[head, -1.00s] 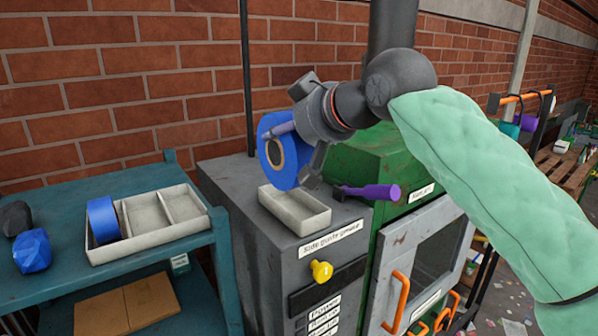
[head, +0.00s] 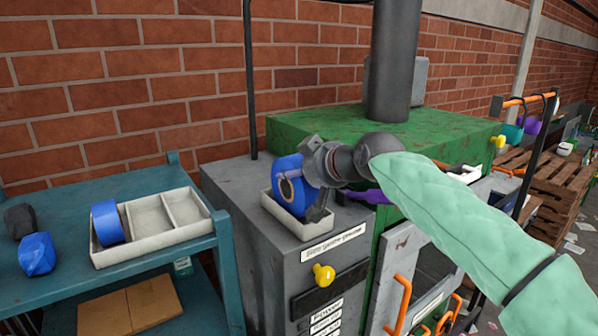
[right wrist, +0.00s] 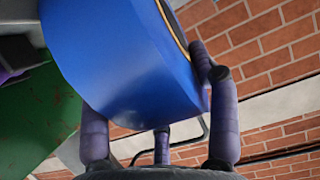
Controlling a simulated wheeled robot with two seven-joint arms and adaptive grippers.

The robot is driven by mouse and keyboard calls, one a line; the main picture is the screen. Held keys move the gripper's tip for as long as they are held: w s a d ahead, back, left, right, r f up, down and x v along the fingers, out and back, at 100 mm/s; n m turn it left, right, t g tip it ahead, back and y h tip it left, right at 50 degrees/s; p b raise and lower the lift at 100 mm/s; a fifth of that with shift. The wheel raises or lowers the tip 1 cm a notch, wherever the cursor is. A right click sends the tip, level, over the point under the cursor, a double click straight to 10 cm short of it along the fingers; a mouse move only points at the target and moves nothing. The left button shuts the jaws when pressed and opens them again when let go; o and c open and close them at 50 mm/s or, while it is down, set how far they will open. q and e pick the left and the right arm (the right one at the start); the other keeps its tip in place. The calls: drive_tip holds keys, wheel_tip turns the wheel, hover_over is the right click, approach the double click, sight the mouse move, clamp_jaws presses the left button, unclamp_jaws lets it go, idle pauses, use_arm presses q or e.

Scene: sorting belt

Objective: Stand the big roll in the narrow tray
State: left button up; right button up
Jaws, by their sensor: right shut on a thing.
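The big roll (head: 287,178) is a wide blue ring with a brown core. My right gripper (head: 301,194) is shut on it. The roll is upright on its rim, with its lower part inside the narrow tray (head: 292,226), a pale tray on the grey cabinet. The tray's near wall and the gripper hide the roll's bottom, so I cannot tell if it touches the floor of the tray. In the right wrist view the roll (right wrist: 120,60) sits between the purple fingers. My left gripper is not in view.
A pale three-compartment tray (head: 155,249) on the teal shelf holds another blue roll (head: 106,221) in its left compartment. Blue (head: 37,254) and dark (head: 19,220) lumps lie beside it. A purple handle (head: 368,196) is close to the right of the narrow tray. A brick wall stands behind.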

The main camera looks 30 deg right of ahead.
drive_tip(key=shift+f, duration=0.1)
drive_tip(key=shift+f, duration=0.15)
drive_tip(key=o, duration=1.5)
drive_tip(key=a+b+v, duration=0.1)
drive_tip(key=b+v, duration=0.1)
drive_tip(key=v, duration=1)
drive_tip(key=shift+d, duration=0.45)
